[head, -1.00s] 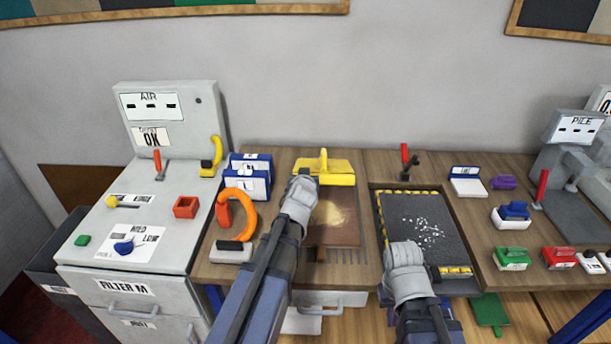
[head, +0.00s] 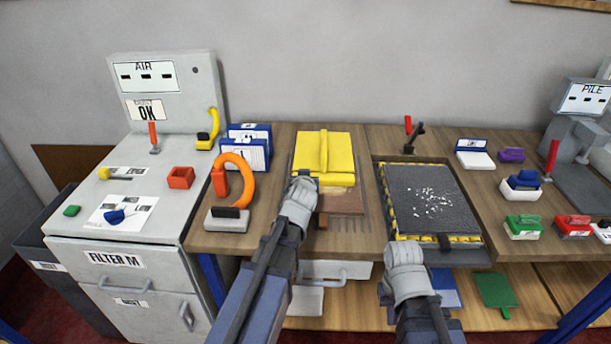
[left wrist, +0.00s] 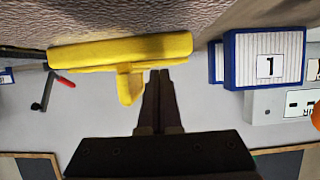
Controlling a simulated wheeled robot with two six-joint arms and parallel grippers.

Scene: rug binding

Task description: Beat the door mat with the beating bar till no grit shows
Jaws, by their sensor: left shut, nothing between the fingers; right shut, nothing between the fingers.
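The yellow beating bar (head: 338,151), a broad block with a raised grip, covers the back part of a brown mat (head: 341,204). A thin strip of tan grit shows at the bar's near edge; the bar hides the rest. My left gripper (head: 303,180) is shut and empty at the bar's near left side. In the left wrist view its fingertips (left wrist: 160,74) are close beside the bar's grip (left wrist: 130,86); whether they touch is unclear. My right gripper (head: 404,246) is shut and empty over the near edge of a dark grey mat (head: 398,190) with white specks.
An orange-handled tool (head: 238,170) and blue-white numbered boxes (head: 246,148) stand left of the brown mat. A red lever (head: 408,125) rises behind the grey mat. Several small coloured blocks, such as a green one (head: 523,222), stand at right. Bare wood lies between the mats.

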